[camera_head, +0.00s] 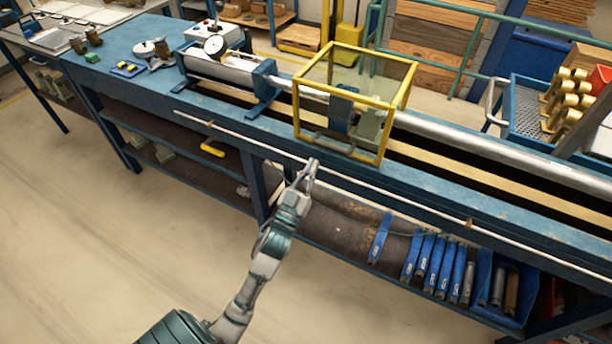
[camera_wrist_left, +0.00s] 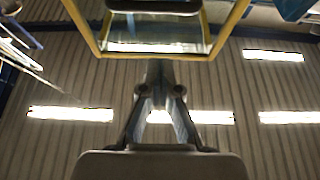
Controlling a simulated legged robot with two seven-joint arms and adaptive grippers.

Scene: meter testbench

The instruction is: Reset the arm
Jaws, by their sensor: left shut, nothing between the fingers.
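My left arm comes in from the bottom of the head view. Its gripper (camera_head: 311,168) is in front of the blue bench's front edge, just below the yellow-framed guard (camera_head: 350,151). The fingers are shut and hold nothing. In the left wrist view the gripper (camera_wrist_left: 160,68) points up toward the ceiling lights, its fingers meeting at the tips. The yellow frame (camera_wrist_left: 230,30) crosses the top of that view. I cannot tell whether the gripper touches the bench or the rod along its front. My right gripper is not in view.
Blue-marked parts (camera_head: 428,262) stand on the lower shelf. The floor (camera_head: 90,230) at left is clear.

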